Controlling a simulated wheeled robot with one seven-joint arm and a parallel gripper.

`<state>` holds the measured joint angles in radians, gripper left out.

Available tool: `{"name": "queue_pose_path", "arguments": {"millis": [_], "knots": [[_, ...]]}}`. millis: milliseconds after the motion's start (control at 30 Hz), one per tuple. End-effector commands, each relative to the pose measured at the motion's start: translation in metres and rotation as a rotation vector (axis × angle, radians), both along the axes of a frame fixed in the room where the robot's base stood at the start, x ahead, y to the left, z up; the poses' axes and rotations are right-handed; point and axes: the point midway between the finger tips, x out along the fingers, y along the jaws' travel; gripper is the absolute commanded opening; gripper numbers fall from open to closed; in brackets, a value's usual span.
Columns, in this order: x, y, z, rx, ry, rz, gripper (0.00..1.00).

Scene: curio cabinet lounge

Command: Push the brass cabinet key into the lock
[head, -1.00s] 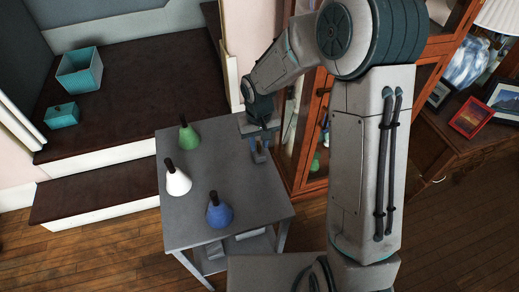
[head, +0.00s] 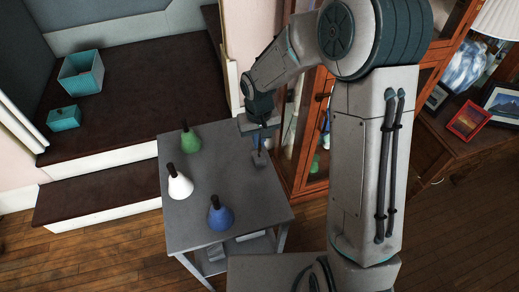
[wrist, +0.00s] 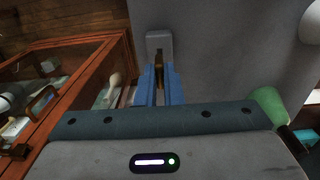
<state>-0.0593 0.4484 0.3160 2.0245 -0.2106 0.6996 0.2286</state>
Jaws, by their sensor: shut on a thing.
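My gripper (head: 260,146) is over the right part of the grey table. Its blue fingers (wrist: 160,88) are shut on the brass key (wrist: 159,70), a small brownish piece mostly hidden between them. A small grey stand (wrist: 159,38) lies just beyond the fingertips in the wrist view, and shows below the gripper in the head view (head: 259,159). I cannot tell whether the key still touches it. The wooden glass-fronted cabinet (head: 301,140) is right of the gripper, partly behind my arm. It is at the left in the wrist view (wrist: 82,88). I cannot make out its lock.
Green (head: 190,140), white (head: 180,185) and blue (head: 220,215) bell-shaped objects with dark tops stand on the grey table (head: 243,203). Dark steps (head: 130,90) hold a teal box (head: 82,77) and a smaller teal one (head: 63,118). A side table with picture frames (head: 468,120) is at right.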

Motion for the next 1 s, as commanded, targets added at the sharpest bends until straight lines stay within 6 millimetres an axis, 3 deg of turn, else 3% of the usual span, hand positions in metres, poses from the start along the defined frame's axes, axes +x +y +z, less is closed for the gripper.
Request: {"name": "queue_pose_path", "arguments": {"millis": [600, 1000], "knots": [[0.000, 0.000, 0.039, 0.001, -0.002, 0.001, 0.00], [0.000, 0.000, 0.040, 0.000, -0.001, 0.001, 0.00]]}}
